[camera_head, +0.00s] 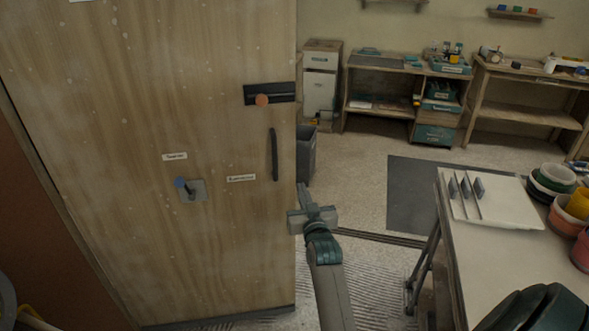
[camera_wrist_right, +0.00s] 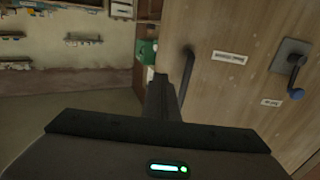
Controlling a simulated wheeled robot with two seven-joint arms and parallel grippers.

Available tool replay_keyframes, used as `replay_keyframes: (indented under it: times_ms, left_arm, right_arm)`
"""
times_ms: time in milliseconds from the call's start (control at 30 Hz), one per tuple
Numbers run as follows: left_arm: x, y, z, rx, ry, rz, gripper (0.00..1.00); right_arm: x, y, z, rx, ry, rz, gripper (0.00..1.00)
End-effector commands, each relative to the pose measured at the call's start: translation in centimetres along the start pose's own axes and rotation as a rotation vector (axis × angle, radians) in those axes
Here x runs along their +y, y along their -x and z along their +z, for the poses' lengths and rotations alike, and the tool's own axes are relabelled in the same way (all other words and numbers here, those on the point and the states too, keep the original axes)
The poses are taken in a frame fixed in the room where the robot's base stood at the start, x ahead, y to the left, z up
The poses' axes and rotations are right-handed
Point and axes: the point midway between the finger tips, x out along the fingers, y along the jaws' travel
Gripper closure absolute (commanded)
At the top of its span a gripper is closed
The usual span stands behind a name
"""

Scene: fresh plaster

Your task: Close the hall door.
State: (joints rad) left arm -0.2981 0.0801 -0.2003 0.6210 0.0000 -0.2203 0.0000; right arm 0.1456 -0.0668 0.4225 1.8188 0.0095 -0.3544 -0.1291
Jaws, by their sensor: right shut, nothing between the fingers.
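The hall door (camera_head: 150,130) is a tall pale wooden panel filling the left of the head view. It stands open, and the room shows past its right edge. It carries a dark vertical pull handle (camera_head: 274,155), a black latch bar (camera_head: 270,92) with an orange knob, and a blue-tipped lever (camera_head: 187,188) on a grey plate. My right gripper (camera_head: 303,190) is shut and empty beside the door's right edge, below the handle's height in the picture. In the right wrist view the fingers (camera_wrist_right: 169,85) overlap the handle's lower end (camera_wrist_right: 187,65); contact cannot be told. My left gripper is out of view.
A white-topped table (camera_head: 490,240) with a rack, bowls and cups stands at the right. A dark floor mat (camera_head: 415,190) lies behind it. A dark bin (camera_head: 307,155) stands just past the door edge. A floor strip (camera_head: 380,238) runs right from the door. Benches line the back wall.

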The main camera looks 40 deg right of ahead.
Motion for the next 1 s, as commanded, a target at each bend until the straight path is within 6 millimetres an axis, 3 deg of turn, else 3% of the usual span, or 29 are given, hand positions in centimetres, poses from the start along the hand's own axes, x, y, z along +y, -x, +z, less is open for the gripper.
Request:
replay_keyframes:
  times_ms: [600,1000]
  left_arm:
    - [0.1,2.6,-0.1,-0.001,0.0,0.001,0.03]
    - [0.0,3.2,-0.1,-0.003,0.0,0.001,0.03]
  right_arm:
    - [0.0,-9.1,-0.3,-0.001,-0.001,0.0,1.0]
    - [0.0,-11.6,-0.1,0.0,0.0,0.0,1.0]
